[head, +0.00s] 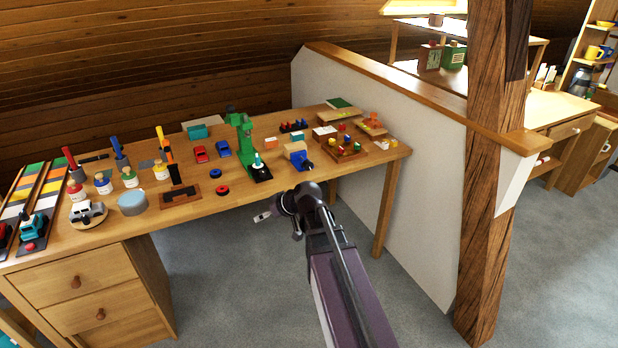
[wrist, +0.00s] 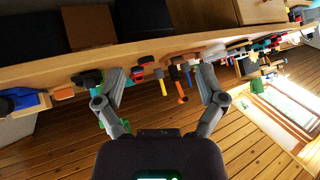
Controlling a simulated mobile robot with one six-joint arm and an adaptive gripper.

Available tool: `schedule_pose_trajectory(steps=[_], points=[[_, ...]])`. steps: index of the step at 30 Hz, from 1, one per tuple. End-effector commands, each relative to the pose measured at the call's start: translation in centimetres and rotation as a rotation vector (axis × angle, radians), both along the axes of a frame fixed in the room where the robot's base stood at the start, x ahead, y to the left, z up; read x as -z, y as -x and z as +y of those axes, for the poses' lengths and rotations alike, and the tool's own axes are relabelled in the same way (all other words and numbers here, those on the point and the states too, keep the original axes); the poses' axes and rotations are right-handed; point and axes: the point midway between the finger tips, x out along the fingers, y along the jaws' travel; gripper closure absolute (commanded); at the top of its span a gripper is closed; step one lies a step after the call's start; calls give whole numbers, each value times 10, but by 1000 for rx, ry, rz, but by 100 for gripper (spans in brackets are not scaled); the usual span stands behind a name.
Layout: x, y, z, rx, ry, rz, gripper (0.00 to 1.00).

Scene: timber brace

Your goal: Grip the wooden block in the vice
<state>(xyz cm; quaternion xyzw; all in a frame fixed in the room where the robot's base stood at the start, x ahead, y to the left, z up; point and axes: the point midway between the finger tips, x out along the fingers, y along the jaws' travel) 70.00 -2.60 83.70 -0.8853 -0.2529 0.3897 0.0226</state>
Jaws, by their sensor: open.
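The blue vice (head: 296,151) stands near the front edge of the workbench, right of the green drill press (head: 237,122). It has a dark front part. My gripper (head: 264,216) is in front of the bench edge, apart from both. In the wrist view my gripper (wrist: 160,74) is open and empty.
The workbench (head: 215,205) holds toy cars, paint jars and a tray of small coloured pieces (head: 342,152). A white half-wall (head: 400,150) and a timber post (head: 487,200) stand to the right. Grey floor is clear in front of the bench.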

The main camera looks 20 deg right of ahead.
Motion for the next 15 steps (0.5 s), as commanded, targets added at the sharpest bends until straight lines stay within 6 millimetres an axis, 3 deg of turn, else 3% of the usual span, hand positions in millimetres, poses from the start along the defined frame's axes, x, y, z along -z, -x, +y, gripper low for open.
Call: schedule_pose_trajectory(steps=[1,8,15], points=[[12,-12,-9,6,-12,-52,11],[19,-52,-51,50,-36,-298,11],[26,-84,-110,152,-19,-528,11]])
